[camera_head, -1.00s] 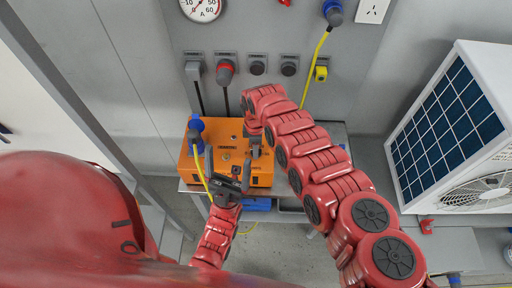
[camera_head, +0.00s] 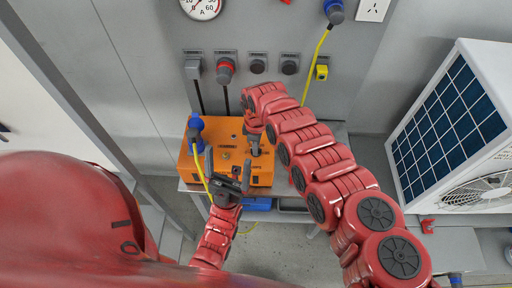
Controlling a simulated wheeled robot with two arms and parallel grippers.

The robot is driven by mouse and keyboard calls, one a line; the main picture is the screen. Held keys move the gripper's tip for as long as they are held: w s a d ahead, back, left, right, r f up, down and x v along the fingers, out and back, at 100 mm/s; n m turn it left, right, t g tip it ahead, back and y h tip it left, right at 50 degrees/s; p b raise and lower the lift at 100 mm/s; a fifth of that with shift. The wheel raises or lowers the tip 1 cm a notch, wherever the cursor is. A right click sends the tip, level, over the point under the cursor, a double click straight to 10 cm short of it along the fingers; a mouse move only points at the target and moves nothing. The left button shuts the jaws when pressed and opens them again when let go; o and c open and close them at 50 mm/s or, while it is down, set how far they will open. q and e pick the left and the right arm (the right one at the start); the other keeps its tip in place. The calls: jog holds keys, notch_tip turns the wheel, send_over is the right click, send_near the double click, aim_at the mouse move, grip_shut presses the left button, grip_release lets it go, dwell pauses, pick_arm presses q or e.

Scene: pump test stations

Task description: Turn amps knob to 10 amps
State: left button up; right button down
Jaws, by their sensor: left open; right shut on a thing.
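An orange box (camera_head: 180,164), the pump test unit, stands on a grey bench below the wall panel. My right gripper (camera_head: 255,150) reaches down onto the right part of its top and is shut on a small part there, which looks like a knob. The jaws and wrist hide that part, so its pointer and scale cannot be read. My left gripper (camera_head: 228,160) is open over the box's front edge, its two fingers apart. A round gauge (camera_head: 202,7) marked A is cut off at the top edge; its needle is hard to read.
A blue plug (camera_head: 195,125) with a yellow cable sits at the box's left. A white unit with a solar panel (camera_head: 446,125) stands at the right.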

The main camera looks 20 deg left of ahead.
jog(key=m+b, duration=0.1)
jog(key=m, duration=0.3)
jog(key=shift+d+f+m+b, duration=0.1)
jog(key=shift+m+b, duration=0.2)
jog(key=shift+b, duration=0.05)
jog(key=m+b, duration=0.2)
jog(key=m, duration=0.3)
dwell(0.4)
jog(key=c, duration=0.9)
grip_release()
